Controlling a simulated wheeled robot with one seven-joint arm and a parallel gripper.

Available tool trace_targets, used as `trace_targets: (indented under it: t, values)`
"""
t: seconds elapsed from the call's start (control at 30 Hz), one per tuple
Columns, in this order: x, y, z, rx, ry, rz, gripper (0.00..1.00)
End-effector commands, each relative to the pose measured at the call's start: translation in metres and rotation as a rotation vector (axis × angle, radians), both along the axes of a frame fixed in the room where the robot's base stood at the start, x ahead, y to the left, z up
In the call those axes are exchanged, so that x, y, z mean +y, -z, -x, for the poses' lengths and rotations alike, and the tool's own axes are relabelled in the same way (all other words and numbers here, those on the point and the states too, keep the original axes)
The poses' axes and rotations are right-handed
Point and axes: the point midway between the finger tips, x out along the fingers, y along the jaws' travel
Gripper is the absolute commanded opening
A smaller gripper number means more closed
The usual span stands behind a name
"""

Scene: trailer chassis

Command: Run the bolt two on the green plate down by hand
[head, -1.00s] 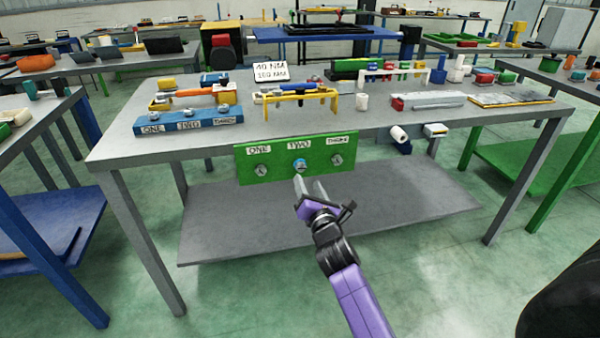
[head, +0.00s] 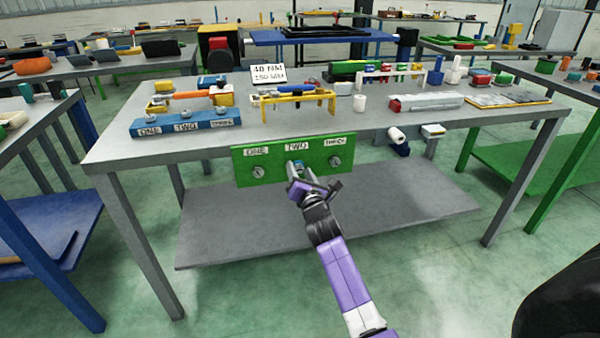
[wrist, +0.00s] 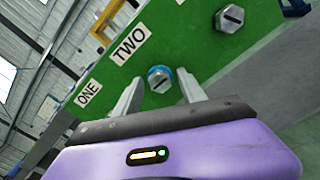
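The green plate (head: 242,172) hangs on the front edge of the table, with labels ONE, TWO and THREE above its bolts. Bolt two (wrist: 159,80) is a silver hex head with a dark mark across it and a blue ring around its base. In the head view my gripper (head: 298,170) covers most of bolt two. In the wrist view my gripper (wrist: 160,92) is open, one finger on each side of bolt two, with visible gaps at both sides. Bolt one (head: 258,172) is in the head view. Bolt three (head: 335,161) also shows in the wrist view (wrist: 229,18).
A blue block (head: 165,126) with its own ONE, TWO, THREE bolts sits on the tabletop (head: 230,137). A yellow rack (head: 298,101) and a torque sign (head: 268,74) stand behind the plate. The lower shelf (head: 230,235) is bare below my gripper.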

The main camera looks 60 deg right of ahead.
Motion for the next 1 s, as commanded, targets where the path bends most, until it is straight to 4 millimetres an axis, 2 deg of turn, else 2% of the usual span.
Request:
trace_targets:
  t: [0.03, 0.2, 0.23, 0.67, 1.0]
  values:
    - [0.0001, 0.0000, 0.0001, 0.000, 0.000, 0.000, 0.37]
    - [0.0001, 0.0000, 0.0002, 0.000, 0.000, 0.000, 0.04]
    - [0.0002, 0.0001, 0.0001, 0.000, 0.000, 0.000, 0.00]
    - [0.0005, -0.0004, 0.0001, -0.051, 0.000, -0.045, 0.00]
    - [0.0007, 0.0002, 0.0003, -0.246, 0.000, -0.213, 0.00]
